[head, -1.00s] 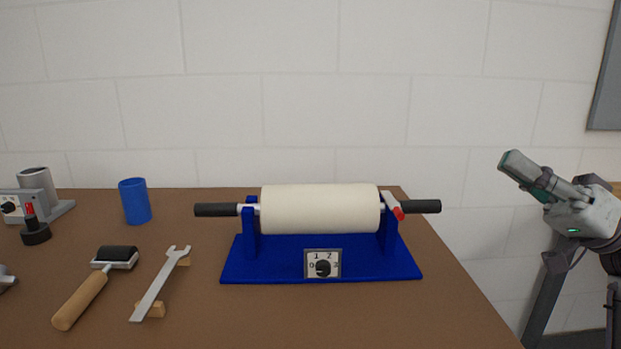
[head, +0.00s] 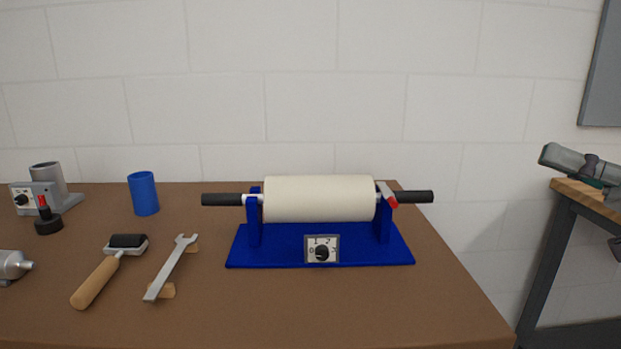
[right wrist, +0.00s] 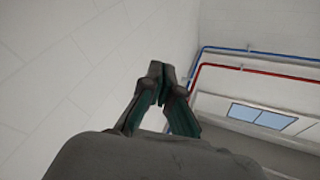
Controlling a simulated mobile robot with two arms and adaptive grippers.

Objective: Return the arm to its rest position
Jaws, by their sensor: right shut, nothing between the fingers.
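My right gripper (head: 549,154) is at the right edge of the head view, beyond the table's right side and apart from everything on it. It also shows in the right wrist view (right wrist: 160,84), its fingers together with nothing between them, against the wall and ceiling. A white foam roll (head: 320,199) sits on a blue stand (head: 240,256) with black handles at both ends, a red-tipped lever (head: 388,196) at its right and a dial (head: 321,250) in front. My left gripper is not in view.
On the brown table (head: 400,310) stand a blue cup (head: 143,194), a wooden-handled roller (head: 103,274), a wrench (head: 170,268) on small blocks and a grey device (head: 43,190) at the left. A wooden-topped bench (head: 590,196) stands at the right. The table's front right is clear.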

